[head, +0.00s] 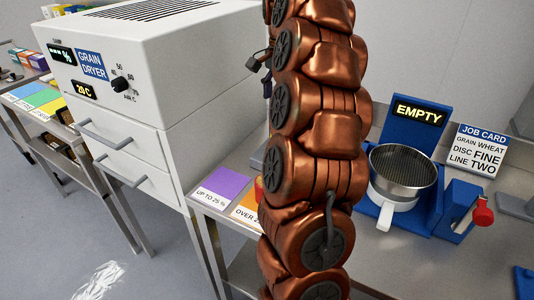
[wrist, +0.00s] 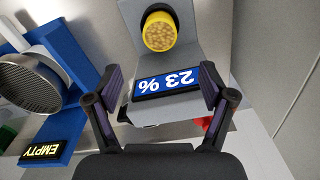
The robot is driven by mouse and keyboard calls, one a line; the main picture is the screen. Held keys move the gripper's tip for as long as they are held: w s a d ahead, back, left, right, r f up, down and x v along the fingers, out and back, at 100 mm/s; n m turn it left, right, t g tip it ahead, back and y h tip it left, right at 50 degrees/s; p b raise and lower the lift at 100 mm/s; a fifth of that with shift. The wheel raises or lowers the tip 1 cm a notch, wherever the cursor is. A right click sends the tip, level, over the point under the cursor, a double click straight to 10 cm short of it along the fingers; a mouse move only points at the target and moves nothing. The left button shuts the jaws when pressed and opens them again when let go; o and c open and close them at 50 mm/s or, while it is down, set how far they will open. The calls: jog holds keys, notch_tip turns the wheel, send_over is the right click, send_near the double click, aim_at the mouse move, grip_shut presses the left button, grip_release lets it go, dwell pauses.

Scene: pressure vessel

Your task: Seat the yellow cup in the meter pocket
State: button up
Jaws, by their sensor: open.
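The yellow cup (wrist: 160,31), full of tan grain, stands at the grey meter (wrist: 180,105) at the top of the wrist view. The meter's blue display (wrist: 167,82) reads 23 % and appears upside down. I cannot tell how deep the cup sits, as its base is hidden. My gripper (wrist: 160,88) is open and empty, its two fingers apart on either side of the meter's display, with the cup beyond the fingertips.
A blue stand (head: 410,125) showing EMPTY holds a round sieve pan (head: 403,170) at the right, beside a job card (head: 479,150). A white grain dryer (head: 130,90) stands at the left. Purple (head: 222,185) and orange cards lie on the bench near my arm.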

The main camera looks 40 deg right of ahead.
jog(key=s+a+f+n, duration=0.25)
jog(key=a+n, duration=0.25)
jog(key=a, duration=0.6)
jog(key=s+a+f+n, duration=0.25)
jog(key=a+n, duration=0.25)
jog(key=a, duration=0.5)
jog(key=s+a+f+n+g, duration=0.1)
jog(key=s+a+f+n, duration=0.2)
jog(key=s, duration=0.6)
jog(key=s+a+f+n, duration=0.4)
jog(key=s+a+f, duration=0.3)
jog(key=s+a, duration=0.1)
jog(key=shift+s+a+f+g, duration=0.25)
jog(key=shift+s+f+g, duration=0.15)
jog(key=shift+s, duration=0.5)
jog(key=shift+r, duration=0.1)
